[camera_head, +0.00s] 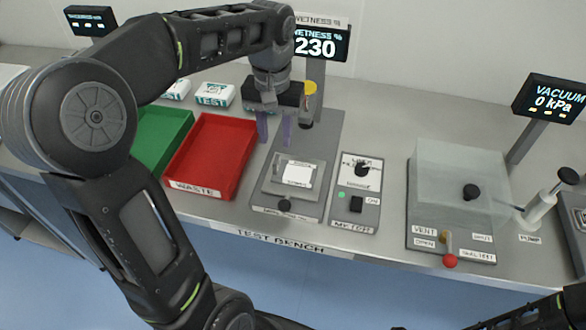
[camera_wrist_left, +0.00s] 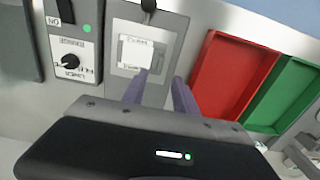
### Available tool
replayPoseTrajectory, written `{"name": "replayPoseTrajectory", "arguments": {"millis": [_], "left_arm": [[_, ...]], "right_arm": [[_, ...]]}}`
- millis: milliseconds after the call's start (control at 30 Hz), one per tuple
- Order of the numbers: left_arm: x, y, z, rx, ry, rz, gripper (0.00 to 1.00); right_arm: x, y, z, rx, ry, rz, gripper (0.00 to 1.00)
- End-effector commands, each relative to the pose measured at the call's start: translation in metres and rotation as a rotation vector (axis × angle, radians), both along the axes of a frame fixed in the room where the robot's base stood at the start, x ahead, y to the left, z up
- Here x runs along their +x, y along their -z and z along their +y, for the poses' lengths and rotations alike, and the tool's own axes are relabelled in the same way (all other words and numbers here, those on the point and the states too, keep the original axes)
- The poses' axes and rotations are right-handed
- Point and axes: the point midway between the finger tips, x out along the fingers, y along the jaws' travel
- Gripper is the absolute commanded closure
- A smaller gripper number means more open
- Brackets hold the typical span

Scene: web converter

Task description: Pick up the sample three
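My left gripper (camera_head: 275,128) hangs over the back of the wetness tester. Its two purple fingers are apart with nothing visible between them. A white square sample with small print (camera_head: 298,174) lies on the tester's plate, in front of the fingers and apart from them. I cannot read whether it is sample three. In the left wrist view the white square (camera_wrist_left: 136,52) lies beyond the fingertips of the open gripper (camera_wrist_left: 160,92). White packs marked TEST (camera_head: 214,94) stand behind the trays, one partly hidden by my arm. My right gripper is not in view.
A red WASTE tray (camera_head: 177,185) and a green tray (camera_head: 163,140) stand left of the tester. A knob panel (camera_head: 357,196) is to its right, then a clear-lidded vacuum box (camera_head: 455,170) and a pump (camera_head: 541,205). The wetness display (camera_head: 318,45) reads 230.

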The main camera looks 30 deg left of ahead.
Motion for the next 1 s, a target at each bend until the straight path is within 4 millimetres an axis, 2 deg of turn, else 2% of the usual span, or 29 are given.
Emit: {"name": "replayPoseTrajectory", "arguments": {"millis": [200, 600, 900, 1000], "left_arm": [[-0.001, 0.021, 0.000, 0.000, 0.000, 0.003, 0.65], [0.000, 0.028, 0.000, -0.001, 0.000, 0.002, 0.65], [0.000, 0.068, -0.001, -0.001, 0.001, 0.005, 0.65], [0.000, 0.075, 0.000, -0.001, 0.000, 0.002, 0.65]], "right_arm": [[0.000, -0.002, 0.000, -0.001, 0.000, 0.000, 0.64], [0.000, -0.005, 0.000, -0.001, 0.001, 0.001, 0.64], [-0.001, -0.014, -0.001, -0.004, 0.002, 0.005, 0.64], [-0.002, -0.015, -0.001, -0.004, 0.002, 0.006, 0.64]]}}
